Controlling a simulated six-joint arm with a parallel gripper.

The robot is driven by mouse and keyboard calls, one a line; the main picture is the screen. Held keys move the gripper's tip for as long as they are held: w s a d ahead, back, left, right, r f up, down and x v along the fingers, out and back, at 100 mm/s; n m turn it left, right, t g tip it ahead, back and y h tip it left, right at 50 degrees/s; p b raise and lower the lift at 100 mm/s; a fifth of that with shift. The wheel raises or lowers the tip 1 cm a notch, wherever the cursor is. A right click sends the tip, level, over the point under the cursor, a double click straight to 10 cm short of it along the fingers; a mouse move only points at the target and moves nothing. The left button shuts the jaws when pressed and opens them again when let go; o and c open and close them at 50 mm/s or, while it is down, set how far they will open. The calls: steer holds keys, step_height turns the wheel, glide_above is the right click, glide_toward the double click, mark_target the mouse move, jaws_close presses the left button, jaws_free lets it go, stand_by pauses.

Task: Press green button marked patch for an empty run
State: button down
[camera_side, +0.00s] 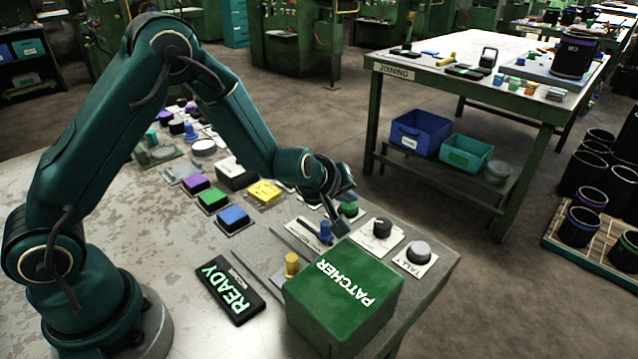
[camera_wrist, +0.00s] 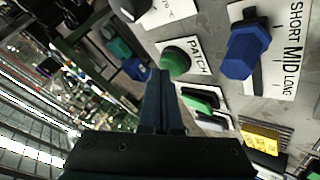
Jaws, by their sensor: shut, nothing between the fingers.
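The green button (camera_wrist: 175,62) marked PATCH sits on a pale label plate in the wrist view. It also shows in the side view (camera_side: 349,209), just right of my gripper and partly hidden. My gripper (camera_wrist: 159,73) is shut and empty, its fingertips together. In the wrist view the tips overlap the lower left edge of the button; I cannot tell whether they touch it. In the side view my gripper (camera_side: 341,229) points down, low over the bench between the blue knob and the green button.
A blue knob (camera_wrist: 246,50) on a SHORT, MID, LONG scale stands close by. A grey TALLY button (camera_side: 419,252) and a black knob (camera_side: 382,228) stand to the right.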

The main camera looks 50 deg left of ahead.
mark_target(346, 208)
stand_by(0.5)
steer(key=shift+r, duration=0.7)
steer(key=shift+r, duration=2.55)
